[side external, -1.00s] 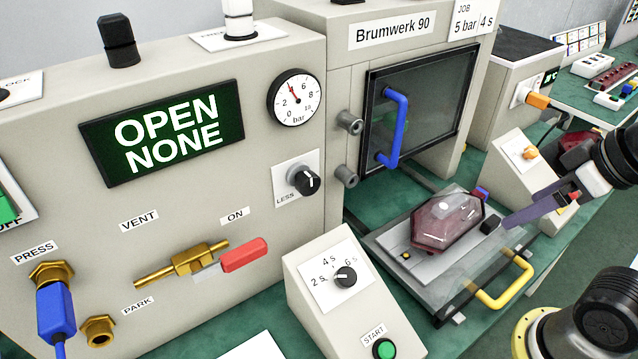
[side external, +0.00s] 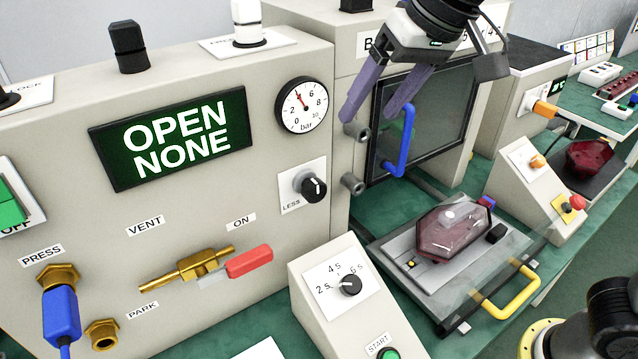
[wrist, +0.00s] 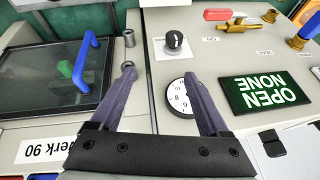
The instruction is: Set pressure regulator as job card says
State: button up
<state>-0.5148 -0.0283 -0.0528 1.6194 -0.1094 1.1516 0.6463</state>
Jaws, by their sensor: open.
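The black regulator knob (side external: 314,187) sits on a white plate marked LESS, below the round pressure gauge (side external: 302,105). The gauge's red needle points up and slightly left, near the 4 position. My gripper (side external: 367,117) is open and empty, right of the gauge and above the knob, apart from both. In the wrist view the knob (wrist: 174,40) lies beyond the fingertips (wrist: 162,75), slightly right of their middle. The gauge (wrist: 180,97) is partly behind the right finger.
The green display (side external: 170,137) reads OPEN NONE. The red-handled valve (side external: 249,261) and timer box (side external: 345,295) stand below. The blue door handle (side external: 404,140) and grey pegs (side external: 355,184) project close to my gripper. A red lamp (side external: 455,228) lies on the yellow-handled drawer.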

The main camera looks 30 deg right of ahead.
aim_at(319, 185)
jog(key=shift+n+g, duration=0.3)
jog(key=shift+n, duration=0.1)
jog(key=a+x, duration=0.1)
jog(key=x, duration=0.4)
jog(key=a+x, duration=0.1)
jog(key=x, duration=0.4)
jog(key=s+a+x, duration=0.1)
jog(key=x, duration=0.5)
grip_shut()
